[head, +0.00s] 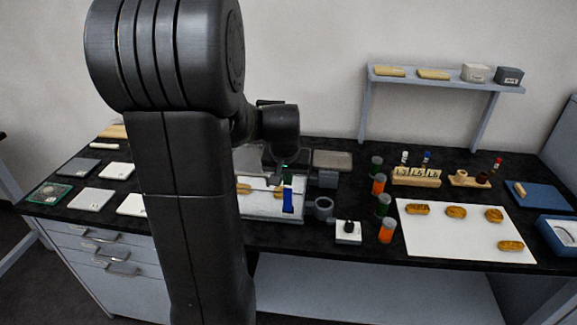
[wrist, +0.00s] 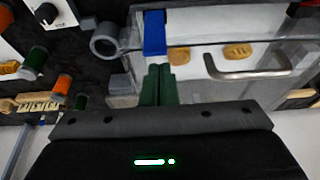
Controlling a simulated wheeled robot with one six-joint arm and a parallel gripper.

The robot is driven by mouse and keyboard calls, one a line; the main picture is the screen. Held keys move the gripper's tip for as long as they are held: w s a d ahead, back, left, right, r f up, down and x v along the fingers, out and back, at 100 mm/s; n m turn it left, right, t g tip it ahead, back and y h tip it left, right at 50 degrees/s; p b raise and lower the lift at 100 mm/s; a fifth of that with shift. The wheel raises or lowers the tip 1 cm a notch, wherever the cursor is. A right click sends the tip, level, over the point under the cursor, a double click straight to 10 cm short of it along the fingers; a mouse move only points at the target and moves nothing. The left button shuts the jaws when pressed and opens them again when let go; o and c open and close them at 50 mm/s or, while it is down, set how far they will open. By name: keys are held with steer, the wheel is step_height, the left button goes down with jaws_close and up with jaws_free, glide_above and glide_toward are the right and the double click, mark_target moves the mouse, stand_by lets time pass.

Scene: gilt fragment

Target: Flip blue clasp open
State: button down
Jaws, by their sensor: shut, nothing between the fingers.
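The blue clasp (head: 288,202) is an upright strip on the front of a clear-and-white box (head: 262,208). In the wrist view the clasp (wrist: 154,33) lies just beyond my fingertips, near one side of the box. My gripper (wrist: 158,70) has dark green fingers pressed together, with nothing between them. Their tips are very close to the clasp's near end; I cannot tell whether they touch it. In the head view my arm hides the box's left part. A metal handle (wrist: 250,72) and tan pieces (wrist: 238,50) show on or in the box.
A grey ring-shaped holder (head: 323,207) stands right of the box, with a white dial unit (head: 348,231) beyond it. White plates (head: 91,199) are on the left.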

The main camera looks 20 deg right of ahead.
steer(key=shift+s+a+f, duration=0.1)
steer(key=shift+s+a, duration=0.1)
steer(key=shift+s, duration=0.05)
steer(key=shift+s, duration=0.1)
stand_by(0.3)
